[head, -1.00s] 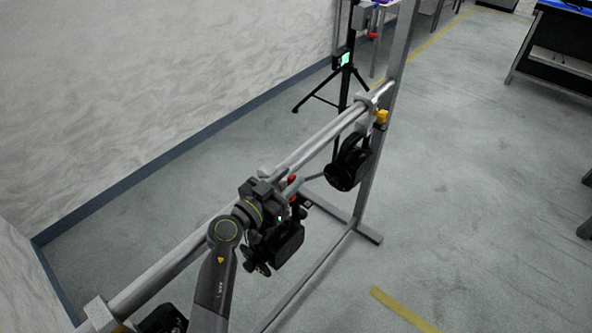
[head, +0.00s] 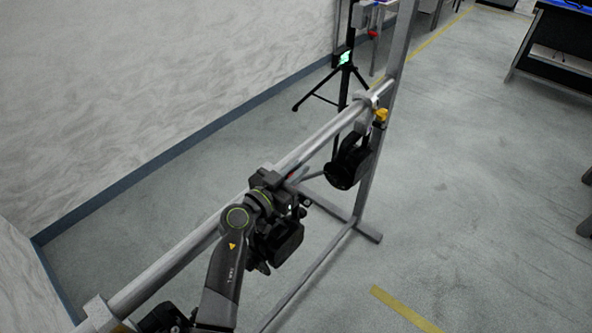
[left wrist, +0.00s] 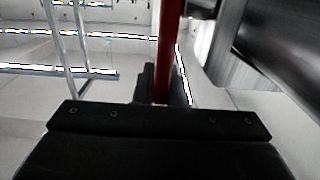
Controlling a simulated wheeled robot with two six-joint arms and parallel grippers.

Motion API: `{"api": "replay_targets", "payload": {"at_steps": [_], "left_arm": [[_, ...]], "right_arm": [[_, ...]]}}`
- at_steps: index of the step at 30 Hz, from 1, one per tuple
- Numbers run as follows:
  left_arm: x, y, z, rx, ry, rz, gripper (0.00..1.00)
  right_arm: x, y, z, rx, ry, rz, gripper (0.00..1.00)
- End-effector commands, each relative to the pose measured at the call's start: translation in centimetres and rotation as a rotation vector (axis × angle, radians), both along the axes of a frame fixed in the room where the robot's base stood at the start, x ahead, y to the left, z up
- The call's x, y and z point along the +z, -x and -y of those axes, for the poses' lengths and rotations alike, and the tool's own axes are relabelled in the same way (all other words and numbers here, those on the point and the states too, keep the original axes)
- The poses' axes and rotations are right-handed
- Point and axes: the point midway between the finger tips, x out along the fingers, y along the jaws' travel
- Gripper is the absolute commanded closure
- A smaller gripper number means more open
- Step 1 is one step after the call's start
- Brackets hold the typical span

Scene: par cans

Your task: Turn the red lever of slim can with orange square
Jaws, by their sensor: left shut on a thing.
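A slim black can (head: 284,242) hangs from the silver rail just beyond my left arm. I see no orange square on its visible side. My left gripper (head: 288,184) is at the rail above this can and shut on the red lever. The gripper and wrist hide nearly all of the lever in the head view. In the left wrist view the red lever (left wrist: 168,45) stands as a vertical red bar, its lower end at the dark gripper fingers (left wrist: 160,88). My right gripper is not in view.
The silver rail (head: 325,143) runs diagonally to an upright post (head: 378,165). Another black can (head: 350,162) with a yellow part (head: 381,115) hangs farther right. Part of another dark can shows at the lower left. A tripod stand (head: 343,95) is behind the rail.

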Motion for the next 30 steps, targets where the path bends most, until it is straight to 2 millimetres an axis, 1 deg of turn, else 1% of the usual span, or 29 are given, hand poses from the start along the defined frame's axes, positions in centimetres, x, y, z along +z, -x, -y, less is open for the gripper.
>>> {"api": "replay_targets", "payload": {"at_steps": [5, 10, 15, 27, 28, 30], "left_arm": [[-0.1, 0.0, 0.0, 0.0, 0.001, 0.001, 1.0], [-0.3, 0.3, -0.2, -0.002, 0.028, 0.037, 1.0], [-0.1, 0.7, -0.5, -0.001, 0.061, 0.084, 1.0], [0.1, 0.8, -0.6, 0.002, 0.073, 0.099, 1.0], [0.1, 0.8, -0.6, 0.002, 0.073, 0.099, 0.86], [0.1, 0.8, -0.6, 0.002, 0.073, 0.099, 0.76]], "right_arm": [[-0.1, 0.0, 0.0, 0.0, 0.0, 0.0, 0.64], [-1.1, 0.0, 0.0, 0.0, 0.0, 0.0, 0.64], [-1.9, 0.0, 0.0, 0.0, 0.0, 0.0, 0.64], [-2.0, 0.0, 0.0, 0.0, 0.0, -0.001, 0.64], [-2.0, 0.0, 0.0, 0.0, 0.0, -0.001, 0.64], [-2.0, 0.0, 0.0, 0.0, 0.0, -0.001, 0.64]]}}
